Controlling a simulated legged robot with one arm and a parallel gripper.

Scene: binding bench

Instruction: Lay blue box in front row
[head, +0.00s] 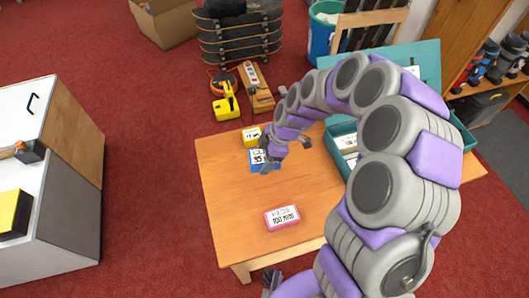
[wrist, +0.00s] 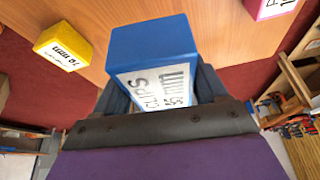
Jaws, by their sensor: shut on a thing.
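The blue box (wrist: 152,40), with a white handwritten label, is held between the fingers of my gripper (wrist: 160,88) in the wrist view. In the head view the blue box (head: 257,157) shows just past my gripper (head: 285,155), over the far left part of the wooden table (head: 225,200). I cannot tell whether the box touches the table. A yellow box (head: 251,136) sits just behind it, and it also shows at the left in the wrist view (wrist: 63,46). A pink box (head: 282,217) lies alone nearer the front of the table.
An open teal case (head: 470,140) with labelled boxes inside stands at the table's right, partly hidden by my arm. A white cabinet (head: 50,170) stands left of the table. Bare wood lies left of the pink box.

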